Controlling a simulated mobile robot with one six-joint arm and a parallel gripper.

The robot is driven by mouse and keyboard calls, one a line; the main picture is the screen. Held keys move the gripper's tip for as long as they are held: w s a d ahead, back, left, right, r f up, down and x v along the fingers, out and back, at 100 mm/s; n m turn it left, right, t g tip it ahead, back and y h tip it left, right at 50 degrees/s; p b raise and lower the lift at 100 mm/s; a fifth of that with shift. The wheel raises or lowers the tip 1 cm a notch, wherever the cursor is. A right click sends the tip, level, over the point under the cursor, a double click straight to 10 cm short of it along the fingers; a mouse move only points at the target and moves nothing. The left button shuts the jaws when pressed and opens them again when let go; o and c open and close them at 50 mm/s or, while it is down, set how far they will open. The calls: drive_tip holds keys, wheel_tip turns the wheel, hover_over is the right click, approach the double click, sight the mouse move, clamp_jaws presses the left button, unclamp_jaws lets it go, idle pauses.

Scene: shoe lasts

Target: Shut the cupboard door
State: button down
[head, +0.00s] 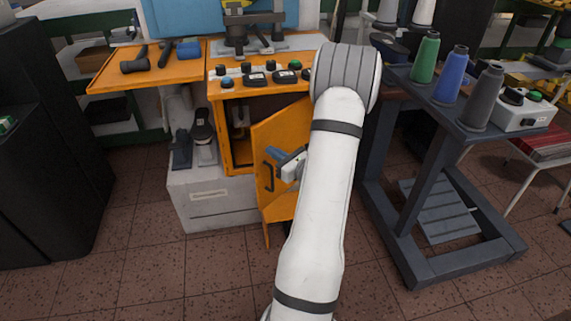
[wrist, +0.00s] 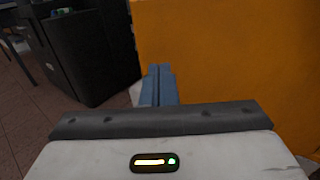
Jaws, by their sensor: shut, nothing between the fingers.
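The orange cupboard door (head: 279,150) stands open, swung out from the orange cupboard (head: 239,163) under the machine table. A dark bar handle (head: 268,175) is on the door's left part. My gripper (head: 273,154) is in front of the door near the handle, its blue fingers shut and empty. In the wrist view the shut fingers (wrist: 159,86) lie in front of the orange door (wrist: 235,55), which fills the right side. I cannot tell whether they touch it. My arm hides the door's right part and its hinge side.
A dark metal stand (head: 395,215) with thread cones is to the right. A black cabinet (head: 45,150) is at far left. The tiled floor at front left (head: 150,270) is clear.

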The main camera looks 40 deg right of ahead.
drive_tip(key=shift+w+a, duration=0.1)
drive_tip(key=shift+w, duration=1.25)
